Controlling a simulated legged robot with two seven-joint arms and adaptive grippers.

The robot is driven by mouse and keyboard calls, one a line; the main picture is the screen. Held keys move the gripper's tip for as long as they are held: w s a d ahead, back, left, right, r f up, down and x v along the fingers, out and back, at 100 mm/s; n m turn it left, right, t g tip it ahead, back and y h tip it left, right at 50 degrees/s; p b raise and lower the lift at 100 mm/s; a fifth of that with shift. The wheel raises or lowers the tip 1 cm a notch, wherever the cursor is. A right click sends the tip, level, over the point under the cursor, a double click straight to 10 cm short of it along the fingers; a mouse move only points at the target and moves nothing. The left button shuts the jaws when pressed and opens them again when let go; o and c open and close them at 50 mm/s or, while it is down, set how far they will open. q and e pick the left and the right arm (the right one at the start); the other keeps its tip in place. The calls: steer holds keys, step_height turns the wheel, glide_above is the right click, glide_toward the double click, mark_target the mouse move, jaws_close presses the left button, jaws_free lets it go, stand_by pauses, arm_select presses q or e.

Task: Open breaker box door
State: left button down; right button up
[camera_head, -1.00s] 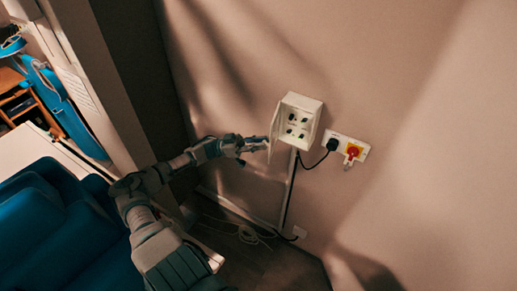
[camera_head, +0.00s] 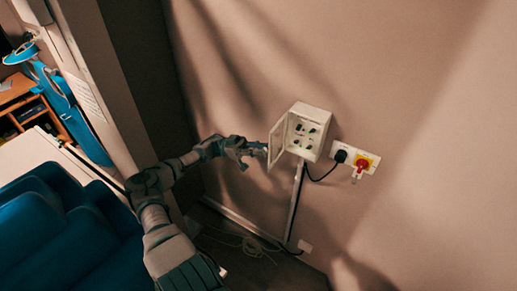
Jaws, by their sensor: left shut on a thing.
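The white breaker box (camera_head: 308,130) is fixed to the wall, right of the picture's middle. Its door (camera_head: 277,142) stands swung open to the left, and the switches inside show. My left gripper (camera_head: 258,150) is at the outer edge of the door, its fingers shut on that edge. The exact finger contact is too small to make out. My right gripper is not in view.
A socket plate (camera_head: 357,157) with a black plug and a red and yellow switch is right of the box. White trunking (camera_head: 295,205) runs down below the box, with loose cable on the floor. A blue padded seat (camera_head: 60,225) is at the lower left.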

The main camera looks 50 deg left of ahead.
arm_select(q)
steer(key=c, duration=1.2)
jaws_free()
steer(key=shift+w+d+r, duration=0.1)
steer(key=shift+r, duration=0.1)
steer(key=shift+o, duration=0.6)
steer(key=shift+w+d, duration=0.1)
steer(key=shift+d, duration=0.1)
steer(key=v, duration=1.2)
steer(key=shift+f, duration=0.15)
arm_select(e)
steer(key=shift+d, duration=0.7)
arm_select(q)
steer(key=shift+w+a, duration=0.1)
steer(key=shift+w, duration=0.05)
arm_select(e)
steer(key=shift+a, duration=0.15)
